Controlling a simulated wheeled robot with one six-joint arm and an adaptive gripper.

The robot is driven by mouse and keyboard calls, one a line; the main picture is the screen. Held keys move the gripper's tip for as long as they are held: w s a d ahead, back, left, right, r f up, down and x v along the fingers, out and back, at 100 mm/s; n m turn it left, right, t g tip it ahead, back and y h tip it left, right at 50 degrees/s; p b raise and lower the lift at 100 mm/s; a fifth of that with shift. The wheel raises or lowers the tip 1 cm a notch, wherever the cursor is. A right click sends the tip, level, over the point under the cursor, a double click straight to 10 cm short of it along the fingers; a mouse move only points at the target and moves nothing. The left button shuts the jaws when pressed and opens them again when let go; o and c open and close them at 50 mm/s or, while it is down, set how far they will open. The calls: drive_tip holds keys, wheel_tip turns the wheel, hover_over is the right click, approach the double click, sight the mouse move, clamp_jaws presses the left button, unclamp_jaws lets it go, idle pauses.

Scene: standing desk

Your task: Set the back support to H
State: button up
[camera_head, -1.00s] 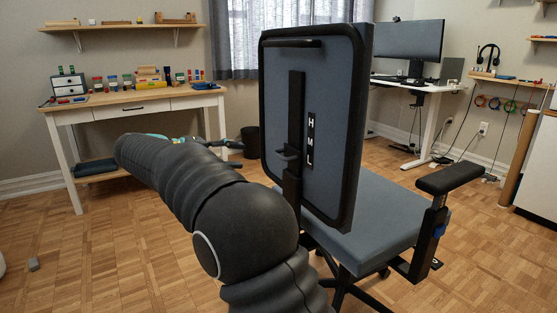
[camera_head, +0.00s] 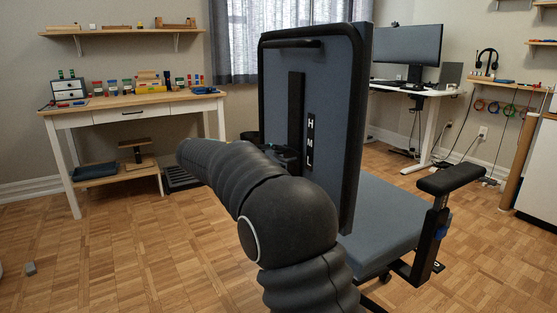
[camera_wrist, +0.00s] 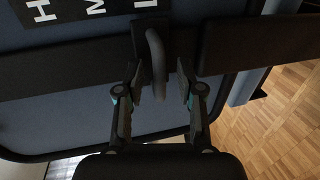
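The chair's back support (camera_head: 340,90) is a blue-grey panel with a black frame and a vertical black rail (camera_head: 296,95). A label strip (camera_head: 311,141) beside the rail reads H, M, L from top to bottom. In the wrist view, a grey curved lever (camera_wrist: 156,62) sticks out from the rail, in line with the L. My gripper (camera_wrist: 160,82) is open, with one finger on each side of the lever; a gap shows on both sides. In the head view, my arm hides most of the gripper and lever.
The chair seat (camera_head: 385,215) and an armrest (camera_head: 450,178) are to the right of the back support. A workbench (camera_head: 130,103) stands at the back left and a desk with a monitor (camera_head: 407,42) at the back right.

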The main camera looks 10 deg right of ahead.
drive_tip(key=shift+w+d, duration=0.1)
drive_tip(key=shift+d, duration=0.2)
clamp_jaws()
wheel_tip(320, 180, up, 10)
drive_tip(key=p, duration=0.7)
drive_tip(key=shift+r+p, duration=0.25)
drive_tip(key=shift+p, duration=0.1)
